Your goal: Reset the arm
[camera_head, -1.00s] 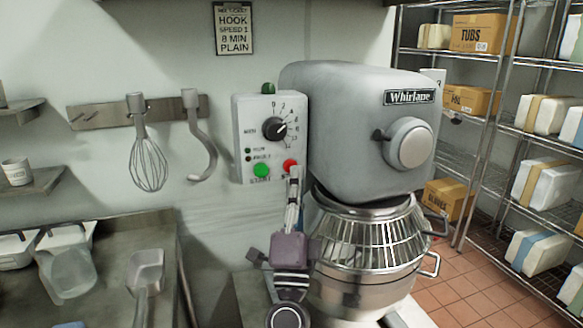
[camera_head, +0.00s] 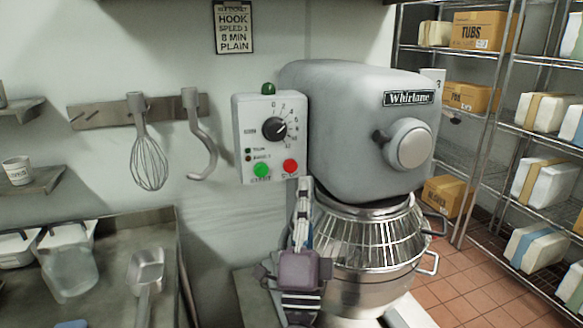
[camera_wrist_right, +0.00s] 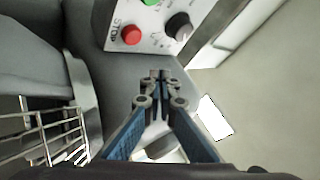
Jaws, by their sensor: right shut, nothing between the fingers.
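My right gripper (camera_head: 305,187) is in front of the mixer, just below its control panel (camera_head: 270,138). Its fingers are shut and empty, and they point up toward the panel. In the right wrist view the closed fingertips (camera_wrist_right: 156,77) lie below the red stop button (camera_wrist_right: 132,35), apart from it. The green start button (camera_head: 261,170) and the dial (camera_head: 274,128) are on the same panel. The grey mixer (camera_head: 345,120) has a wire bowl guard (camera_head: 365,238) over a steel bowl (camera_head: 365,290). My left gripper is out of view.
A whisk (camera_head: 149,160) and a dough hook (camera_head: 203,140) hang on a wall rack at left. A steel counter (camera_head: 110,275) holds a metal scoop (camera_head: 146,270) and plastic tubs. A wire shelf with boxes (camera_head: 482,32) stands at right. Open tiled floor lies before it.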

